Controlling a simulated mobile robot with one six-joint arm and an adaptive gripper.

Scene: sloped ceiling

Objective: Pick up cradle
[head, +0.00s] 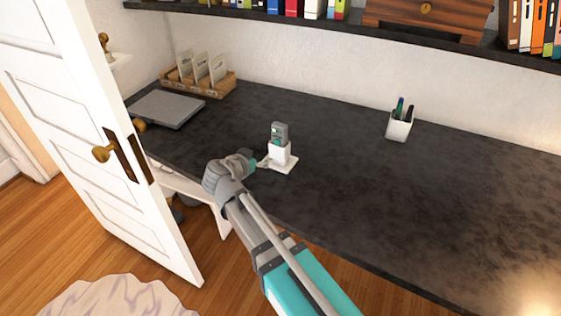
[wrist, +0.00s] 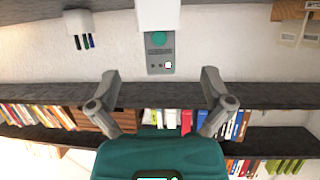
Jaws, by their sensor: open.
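The cradle (head: 281,155) is a small white stand with a flat base on the dark desk, and a grey handset (head: 279,132) stands upright in it. My gripper (head: 262,162) is just left of the cradle in the head view. In the upside-down wrist view, my gripper (wrist: 160,75) is open, its two fingers spread wide and apart from the cradle. There the white cradle (wrist: 158,14) shows at the top edge, with the grey handset (wrist: 160,52) and its teal button lined up between the fingers. The cradle's base is out of the wrist view.
The dark desk (head: 335,180) is clear right of the cradle. A white pen cup (head: 399,127) stands at the back right. A grey laptop (head: 166,109) and a wooden card holder (head: 215,84) are at the back left. An open white door (head: 85,120) stands left.

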